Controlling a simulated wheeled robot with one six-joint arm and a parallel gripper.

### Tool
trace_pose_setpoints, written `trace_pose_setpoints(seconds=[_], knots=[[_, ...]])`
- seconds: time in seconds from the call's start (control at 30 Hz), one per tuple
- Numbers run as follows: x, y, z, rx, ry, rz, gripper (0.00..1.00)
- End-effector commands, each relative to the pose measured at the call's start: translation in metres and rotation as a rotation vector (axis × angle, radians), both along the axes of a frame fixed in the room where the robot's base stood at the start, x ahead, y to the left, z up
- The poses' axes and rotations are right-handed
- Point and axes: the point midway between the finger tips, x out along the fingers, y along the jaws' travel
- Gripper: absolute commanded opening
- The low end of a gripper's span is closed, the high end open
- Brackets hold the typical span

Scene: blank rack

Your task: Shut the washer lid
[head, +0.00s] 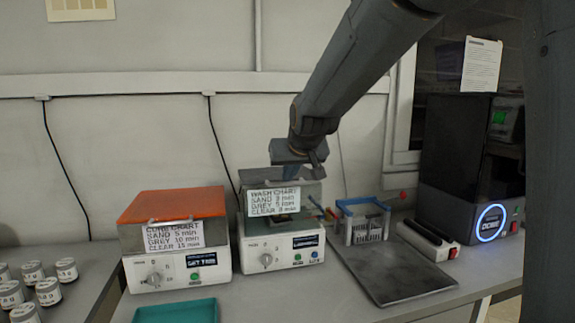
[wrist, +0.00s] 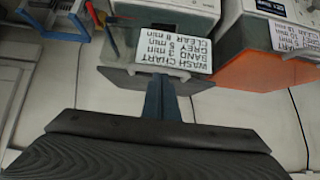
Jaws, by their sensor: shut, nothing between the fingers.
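The washer (head: 284,249) is the middle white machine on the bench. Its grey see-through lid (head: 308,190) stands raised at the back, with the wash chart card (head: 274,201) on it. A dark opening shows below the card; the exact lid angle is hard to tell. My gripper (head: 289,174) is shut and empty, pointing down at the lid's upper edge, behind the card. In the wrist view my gripper (wrist: 160,98) shows as narrow blue-grey fingers right by the lid (wrist: 120,78) and card (wrist: 170,52). I cannot tell whether they touch.
The curing unit (head: 178,270) with an orange lid stands to the left. A teal tray (head: 176,312) lies in front. A blue-framed rack (head: 345,228), a dark mat (head: 390,270) and a black printer (head: 455,165) are to the right. Several jars (head: 48,291) stand far left.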

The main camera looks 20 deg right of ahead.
Motion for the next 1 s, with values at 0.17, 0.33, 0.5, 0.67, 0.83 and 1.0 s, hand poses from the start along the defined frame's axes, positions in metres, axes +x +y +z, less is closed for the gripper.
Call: trace_pose_setpoints(seconds=[0.17,0.33,0.5,0.67,0.83,1.0], knots=[[0.000,-0.001,-0.023,0.000,0.002,-0.001,0.00],[-0.001,-0.001,-0.037,0.000,0.009,-0.001,0.00],[-0.002,-0.001,-0.045,-0.001,0.017,-0.001,0.00],[-0.002,0.000,-0.047,0.000,0.019,0.000,0.00],[-0.001,0.001,-0.048,-0.001,0.020,0.002,0.00],[0.000,0.001,-0.046,-0.001,0.021,0.002,0.00]])
